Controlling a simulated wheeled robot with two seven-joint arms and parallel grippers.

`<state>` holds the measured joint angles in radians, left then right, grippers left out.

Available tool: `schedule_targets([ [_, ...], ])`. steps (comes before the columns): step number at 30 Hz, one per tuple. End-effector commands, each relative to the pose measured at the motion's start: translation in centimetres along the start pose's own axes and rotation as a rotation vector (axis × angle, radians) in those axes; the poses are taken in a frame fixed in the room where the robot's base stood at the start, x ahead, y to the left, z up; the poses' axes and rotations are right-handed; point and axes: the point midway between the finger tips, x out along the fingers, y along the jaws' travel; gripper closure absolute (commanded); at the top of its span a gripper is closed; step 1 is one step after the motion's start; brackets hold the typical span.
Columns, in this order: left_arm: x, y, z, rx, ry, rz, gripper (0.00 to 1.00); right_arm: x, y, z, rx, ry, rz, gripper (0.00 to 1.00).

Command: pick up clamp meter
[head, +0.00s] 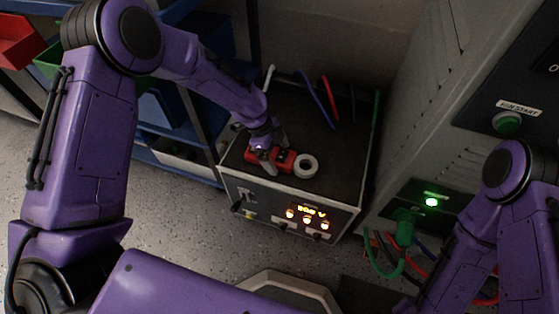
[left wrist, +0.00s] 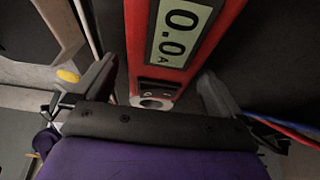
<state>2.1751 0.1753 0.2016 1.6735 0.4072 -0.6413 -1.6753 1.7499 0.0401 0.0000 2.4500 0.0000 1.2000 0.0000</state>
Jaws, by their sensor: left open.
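The clamp meter (head: 283,159) is a red tool lying on the dark top of the transformer box. In the left wrist view the clamp meter (left wrist: 210,38) shows a display reading 0.0 A. My left gripper (head: 267,155) is right at the meter, with fingers apart. In the left wrist view the left gripper (left wrist: 158,75) has one finger on each side of the meter's body, with a gap visible on both sides. The gripper hides part of the meter in the head view. My right arm enters at the right, but its gripper is out of sight.
The box front (head: 290,208) has lit displays and knobs. A grey cabinet (head: 432,80) stands close on the right. Shelves with bins (head: 22,42) are at left.

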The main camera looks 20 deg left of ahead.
Motion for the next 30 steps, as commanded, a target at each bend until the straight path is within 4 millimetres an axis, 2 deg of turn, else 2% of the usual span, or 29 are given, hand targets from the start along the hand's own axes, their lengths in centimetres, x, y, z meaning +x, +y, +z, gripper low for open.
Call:
schedule_targets([
  [7,0.4,0.0,0.0,-0.001,0.000,0.000,0.00,0.1,0.0,0.0,0.000,0.000,0.000,0.57],
  [8,0.4,0.0,0.0,-0.001,0.000,0.000,0.03,0.1,0.0,0.0,0.000,0.000,0.000,0.57],
  [12,0.4,0.0,0.0,-0.001,0.000,0.000,0.49,0.1,0.0,0.0,0.000,0.000,0.000,0.57],
  [14,0.4,0.0,0.0,-0.001,0.000,0.000,0.65,0.1,0.0,0.0,0.000,0.000,0.000,0.57],
  [23,0.0,0.0,-0.2,0.000,0.001,-0.002,0.65,-0.1,0.0,-0.1,0.000,0.000,0.000,0.57],
  [26,-1.1,-0.1,-0.7,-0.001,0.002,-0.003,0.65,-0.6,0.1,-0.2,0.000,0.000,0.000,0.57],
  [29,-2.9,-0.1,-1.4,0.000,0.003,-0.004,0.65,-1.3,0.1,-0.6,0.000,0.000,0.000,0.57],
  [30,-3.7,0.5,-1.6,-0.001,0.003,-0.002,0.65,-1.6,0.1,-0.7,0.000,0.000,0.000,0.57],
])
